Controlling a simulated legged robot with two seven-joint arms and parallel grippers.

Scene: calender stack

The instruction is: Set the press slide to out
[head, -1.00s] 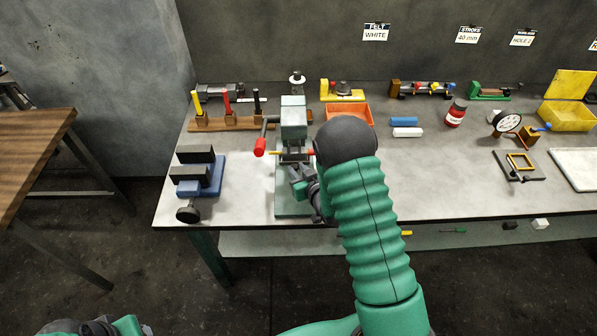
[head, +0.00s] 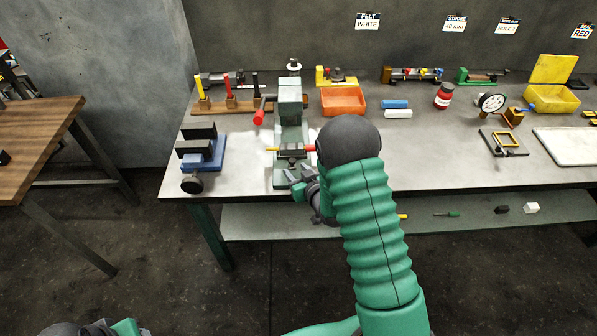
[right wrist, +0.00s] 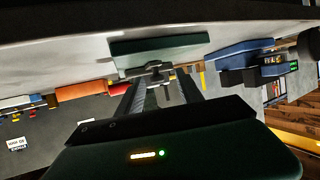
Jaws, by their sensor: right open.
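The green-grey press (head: 290,97) stands on the bench at left centre, with a red-tipped crank on its left. Its slide, a dark grey block (head: 291,153) between a yellow pin and a red tip, sits low, forward of the press head, over the base. My right gripper (head: 299,178) is open just in front of the slide, near the base's front end; my right arm hides part of that area. In the right wrist view the open jaws (right wrist: 165,95) point at the slide's front and the green base; contact cannot be told.
A blue vise-like fixture (head: 203,152) stands left of the press. A wooden rack (head: 228,106) and an orange bin (head: 343,100) are behind. Blue and white rolls and a red jar (head: 443,95) lie to the right. The bench's front edge is close to my gripper.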

